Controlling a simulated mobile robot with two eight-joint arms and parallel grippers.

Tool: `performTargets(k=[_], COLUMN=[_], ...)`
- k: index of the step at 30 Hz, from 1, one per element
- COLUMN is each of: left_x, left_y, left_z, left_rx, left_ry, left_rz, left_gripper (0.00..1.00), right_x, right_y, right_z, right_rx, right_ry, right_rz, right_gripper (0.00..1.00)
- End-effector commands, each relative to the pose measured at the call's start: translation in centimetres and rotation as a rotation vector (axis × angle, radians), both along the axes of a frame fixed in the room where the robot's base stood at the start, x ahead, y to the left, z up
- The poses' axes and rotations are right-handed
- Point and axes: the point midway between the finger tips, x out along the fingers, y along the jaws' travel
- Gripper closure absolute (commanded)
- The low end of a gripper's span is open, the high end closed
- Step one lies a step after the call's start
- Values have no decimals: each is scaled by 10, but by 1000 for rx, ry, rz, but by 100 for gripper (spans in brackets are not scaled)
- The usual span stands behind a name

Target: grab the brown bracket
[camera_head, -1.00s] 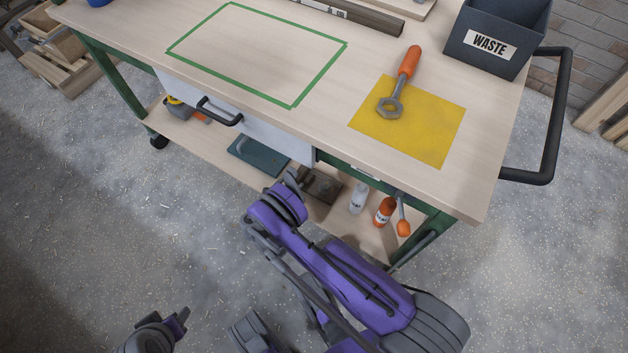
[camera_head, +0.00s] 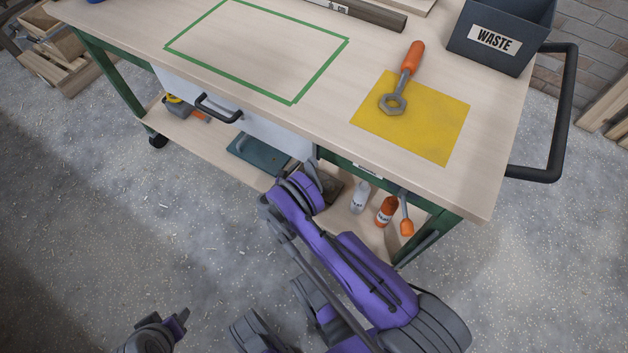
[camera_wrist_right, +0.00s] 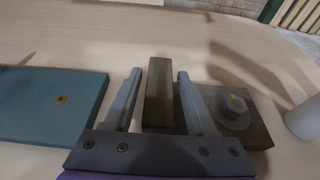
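The brown bracket (camera_wrist_right: 158,92) is on the trolley's lower shelf. In the wrist view its upright plate stands between my right gripper's fingers, and its flat base, with a large bolt head (camera_wrist_right: 232,110), extends right. My right gripper (camera_wrist_right: 159,78) is open, with a finger on each side of the upright plate and narrow gaps visible. In the head view the bracket (camera_head: 332,189) is mostly hidden by my right gripper (camera_head: 312,178). My left gripper (camera_head: 166,332) is at the bottom left, over the floor and away from the trolley; its opening is unclear.
A teal plate (camera_wrist_right: 50,104) lies left of the bracket on the shelf. A white bottle (camera_head: 360,196) and an orange bottle (camera_head: 386,211) stand to the right. The worktop (camera_head: 330,130) and drawer (camera_head: 235,121) overhang the shelf.

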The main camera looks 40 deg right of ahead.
Motion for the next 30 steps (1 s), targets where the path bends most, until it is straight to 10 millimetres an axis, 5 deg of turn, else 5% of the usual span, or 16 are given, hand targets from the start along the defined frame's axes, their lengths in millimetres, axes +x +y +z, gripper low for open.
performTargets(k=[1,9,23,30], left_x=[0,0,0,-2], left_y=[0,0,0,0], left_z=[0,0,0,7], left_rx=[0,0,0,0], left_ry=[0,0,0,1], left_rz=[0,0,0,0], left_gripper=[50,50,50,50], right_x=[0,0,0,0], right_y=[0,0,0,0], right_z=[0,0,2,35], right_rx=[0,0,-1,-1], right_ry=[0,0,0,0], right_rz=[0,0,0,0], right_gripper=[54,100,100,100])
